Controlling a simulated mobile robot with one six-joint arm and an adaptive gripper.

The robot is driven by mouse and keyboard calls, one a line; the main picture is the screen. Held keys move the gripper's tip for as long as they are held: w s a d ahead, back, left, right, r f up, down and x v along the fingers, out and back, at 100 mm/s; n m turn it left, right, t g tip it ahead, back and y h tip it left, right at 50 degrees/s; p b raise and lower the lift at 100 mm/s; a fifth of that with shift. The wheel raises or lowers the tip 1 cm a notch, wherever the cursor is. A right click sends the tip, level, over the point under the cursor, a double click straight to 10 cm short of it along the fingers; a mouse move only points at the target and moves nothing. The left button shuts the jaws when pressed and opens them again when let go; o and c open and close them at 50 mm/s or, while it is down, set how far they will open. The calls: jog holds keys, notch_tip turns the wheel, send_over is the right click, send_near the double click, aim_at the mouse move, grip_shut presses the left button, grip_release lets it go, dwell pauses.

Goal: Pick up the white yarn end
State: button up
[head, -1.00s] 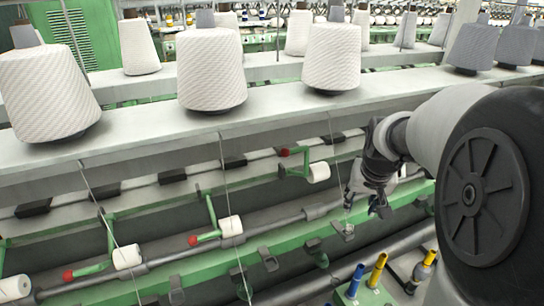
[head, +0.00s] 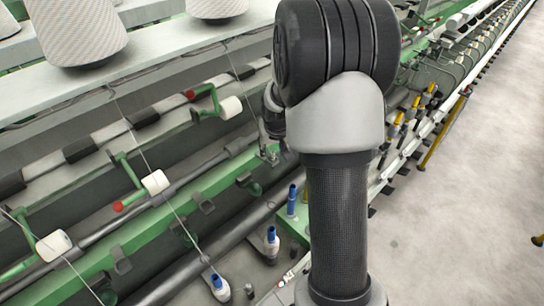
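My gripper (head: 272,122) is small in the head view, just left of my arm's big dark joint, which hides part of it. I cannot tell whether its fingers are open or shut, or whether they hold anything. A thin white yarn (head: 147,162) runs slantwise down past a white bobbin toward a blue-topped spindle, left of my gripper. No loose white yarn end can be made out.
White yarn cones (head: 77,28) stand on the upper grey shelf. White bobbins on green arms, such as one (head: 231,107) left of my gripper, line the frame. Spindles (head: 271,242) stand below. The floor (head: 480,180) at the right is mostly clear.

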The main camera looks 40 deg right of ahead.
aim_at(272, 153)
jog(key=x, duration=0.3)
jog(key=shift+w, duration=0.15)
jog(key=shift+c, duration=0.4)
jog(key=c, duration=0.7)
